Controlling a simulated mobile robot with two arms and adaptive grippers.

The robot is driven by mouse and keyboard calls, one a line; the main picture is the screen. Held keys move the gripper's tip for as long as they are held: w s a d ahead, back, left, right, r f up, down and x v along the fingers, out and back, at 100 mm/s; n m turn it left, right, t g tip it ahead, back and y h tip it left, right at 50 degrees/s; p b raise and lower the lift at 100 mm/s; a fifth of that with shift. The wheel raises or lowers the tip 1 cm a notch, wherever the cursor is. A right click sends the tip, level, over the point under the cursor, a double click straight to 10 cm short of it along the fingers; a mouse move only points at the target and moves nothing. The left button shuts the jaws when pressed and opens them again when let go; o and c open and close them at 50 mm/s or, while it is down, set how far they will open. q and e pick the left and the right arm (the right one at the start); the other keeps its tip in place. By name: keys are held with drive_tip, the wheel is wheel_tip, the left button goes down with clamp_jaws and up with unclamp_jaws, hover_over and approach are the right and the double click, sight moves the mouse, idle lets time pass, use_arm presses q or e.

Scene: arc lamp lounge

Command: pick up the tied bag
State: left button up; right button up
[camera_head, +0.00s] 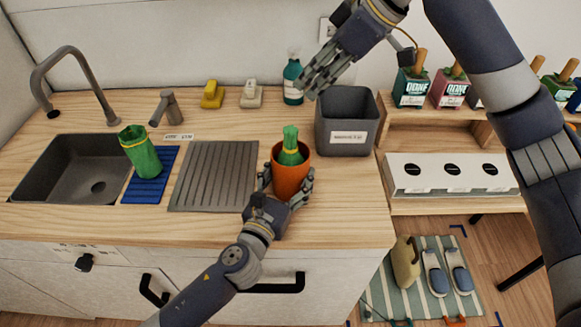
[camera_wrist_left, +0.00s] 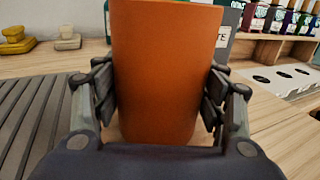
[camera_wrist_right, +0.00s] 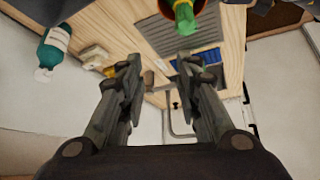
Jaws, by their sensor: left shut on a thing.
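A green bag (camera_head: 290,147) with a yellow tie stands in an orange pot (camera_head: 291,178) near the counter's front edge; its lower part is hidden inside the pot. My left gripper (camera_head: 287,186) is shut around the pot, one finger on each side, and the pot fills the left wrist view (camera_wrist_left: 160,70). My right gripper (camera_head: 322,80) is open and empty, raised above the back of the counter, up and right of the bag. The right wrist view shows its parted fingers (camera_wrist_right: 158,75), with the green bag (camera_wrist_right: 184,16) beyond them at the top.
Another green item (camera_head: 141,155) with a yellow band stands on a blue mat (camera_head: 149,190) beside the sink (camera_head: 62,165). A ridged grey board (camera_head: 212,177) lies left of the pot. A dark grey bin (camera_head: 345,140) stands close behind right, beside a teal bottle (camera_head: 293,84).

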drive_tip(key=s+f+g+h, duration=0.1)
drive_tip(key=s+f+h, duration=0.1)
drive_tip(key=s+f, duration=0.2)
approach(285, 153)
drive_tip(key=shift+w+d+f+n+g, duration=0.1)
drive_tip(key=shift+w+f+n+g, duration=0.25)
drive_tip(key=shift+w+f, duration=0.25)
drive_tip(key=shift+w+x, duration=0.2)
drive_tip(key=shift+x, duration=3.05)
drive_tip(key=shift+r, duration=0.15)
clamp_jaws()
